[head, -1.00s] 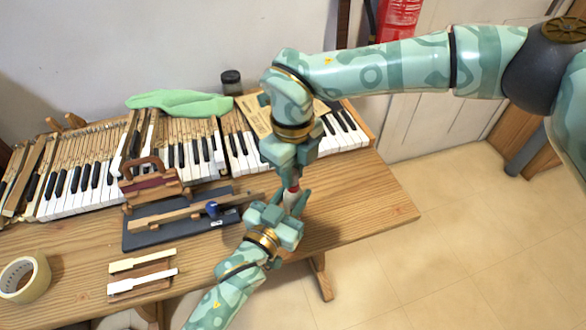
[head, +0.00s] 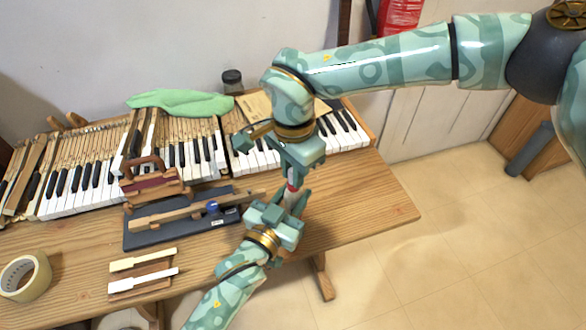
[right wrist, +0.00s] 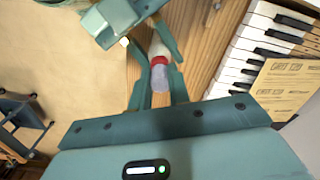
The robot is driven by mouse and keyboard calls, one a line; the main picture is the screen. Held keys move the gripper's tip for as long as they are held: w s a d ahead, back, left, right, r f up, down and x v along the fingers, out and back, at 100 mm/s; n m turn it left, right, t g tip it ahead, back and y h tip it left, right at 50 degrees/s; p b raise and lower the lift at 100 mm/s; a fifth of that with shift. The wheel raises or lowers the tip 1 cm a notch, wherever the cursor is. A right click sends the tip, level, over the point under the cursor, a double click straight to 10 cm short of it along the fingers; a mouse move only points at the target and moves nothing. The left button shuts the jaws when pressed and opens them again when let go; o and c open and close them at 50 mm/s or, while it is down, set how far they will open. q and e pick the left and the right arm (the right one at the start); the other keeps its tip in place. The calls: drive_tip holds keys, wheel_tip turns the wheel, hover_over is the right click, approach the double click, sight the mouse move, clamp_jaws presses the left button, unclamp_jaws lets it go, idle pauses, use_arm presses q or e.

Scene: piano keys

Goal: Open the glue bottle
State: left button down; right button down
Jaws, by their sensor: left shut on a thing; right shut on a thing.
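The glue bottle (head: 290,197) is held above the table's front edge, between my two grippers. Its white body (right wrist: 158,46) and red collar (right wrist: 159,61) show in the right wrist view, with a pale greyish cap (right wrist: 161,78) on the near side. My left gripper (head: 288,208) is shut on the bottle's body from below; its jaws hide much of it. My right gripper (head: 294,180) comes from above and is shut on the cap, one finger on each side. Cap, collar and body appear in line, with no clear gap.
Piano keys (head: 80,190) run along the back of the wooden table (head: 375,200). A dark tray (head: 135,235) bears a long wooden piece and a blue-topped item. Loose keys (head: 142,261) and a tape roll (head: 25,278) lie left. A green cloth (head: 180,102) and dark jar (head: 231,82) are behind.

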use_arm(q)
drive_tip(key=shift+f, duration=0.1)
use_arm(e)
drive_tip(key=shift+r, duration=0.2)
drive_tip(key=shift+r, duration=0.9)
drive_tip(key=shift+r, duration=2.05)
use_arm(q)
drive_tip(key=c, duration=0.9)
unclamp_jaws()
drive_tip(key=shift+c, duration=0.2)
